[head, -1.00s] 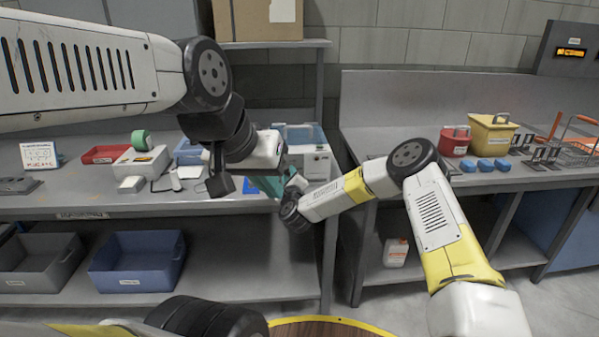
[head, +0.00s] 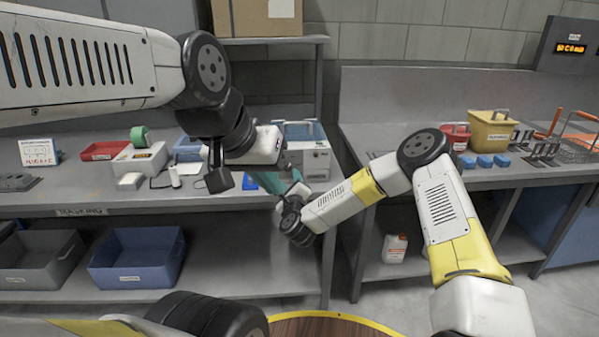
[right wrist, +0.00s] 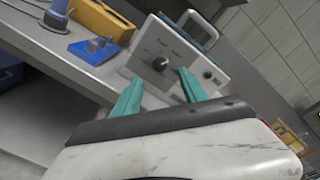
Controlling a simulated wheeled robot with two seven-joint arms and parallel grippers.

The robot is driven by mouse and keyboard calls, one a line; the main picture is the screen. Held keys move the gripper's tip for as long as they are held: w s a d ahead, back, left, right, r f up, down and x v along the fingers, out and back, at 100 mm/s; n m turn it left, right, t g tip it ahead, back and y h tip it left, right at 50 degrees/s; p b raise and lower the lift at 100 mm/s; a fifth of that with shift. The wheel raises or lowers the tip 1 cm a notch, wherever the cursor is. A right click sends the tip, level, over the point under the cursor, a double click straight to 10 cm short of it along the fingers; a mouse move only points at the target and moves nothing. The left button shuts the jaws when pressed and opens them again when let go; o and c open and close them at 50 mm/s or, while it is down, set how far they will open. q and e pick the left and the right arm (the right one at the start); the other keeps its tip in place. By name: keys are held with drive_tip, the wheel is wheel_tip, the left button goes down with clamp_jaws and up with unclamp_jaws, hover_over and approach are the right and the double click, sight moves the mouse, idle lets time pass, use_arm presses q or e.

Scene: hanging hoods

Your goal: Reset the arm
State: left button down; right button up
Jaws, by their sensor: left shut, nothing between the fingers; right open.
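My right arm reaches in from the lower right. Its gripper (head: 270,181) has teal fingers near the right front edge of the left bench. In the right wrist view the fingers of this gripper (right wrist: 160,88) are spread apart with nothing between them. A white box with a black knob (right wrist: 178,62) stands just beyond them; I cannot tell whether they touch it. My left arm crosses the upper left of the head view and bends down over the bench. The left gripper (head: 284,161) is shut and small in the picture, its fingers mostly hidden by the arm.
The white box (head: 318,162) stands at the left bench's right end. A red tray (head: 104,150) and a green tape roll (head: 139,135) lie further left. A blue bin (head: 138,262) is on the lower shelf. The right bench holds a yellow container (head: 490,132) and a wire basket (head: 575,148).

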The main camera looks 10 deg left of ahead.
drive_tip(key=shift+s+d, duration=0.1)
drive_tip(key=shift+s, duration=0.2)
drive_tip(key=shift+r, duration=0.1)
drive_tip(key=s+d+r+n+g+y, duration=0.1)
drive_tip(key=d+r+n+g, duration=0.1)
drive_tip(key=r+n, duration=0.45)
drive_tip(key=s+d+r+n+g+y, duration=0.2)
drive_tip(key=d+r+n+g, duration=0.1)
drive_tip(key=r+n, duration=0.4)
drive_tip(key=s+d+r+n+g+h, duration=0.1)
drive_tip(key=s+d+r+n, duration=0.1)
drive_tip(key=d, duration=0.2)
drive_tip(key=s+d+r+n+h, duration=0.1)
drive_tip(key=s+d+r+n, duration=0.2)
drive_tip(key=d, duration=0.1)
drive_tip(key=s+d+r+n+g+h, duration=0.2)
drive_tip(key=s+d, duration=0.8)
drive_tip(key=s, duration=0.4)
drive_tip(key=s+d+r+n+g+h, duration=0.2)
drive_tip(key=s+d+n, duration=0.1)
drive_tip(key=s+d, duration=0.7)
drive_tip(key=s, duration=0.4)
drive_tip(key=shift+s+d+r, duration=0.15)
drive_tip(key=shift+d+r, duration=0.1)
drive_tip(key=shift+r, duration=0.15)
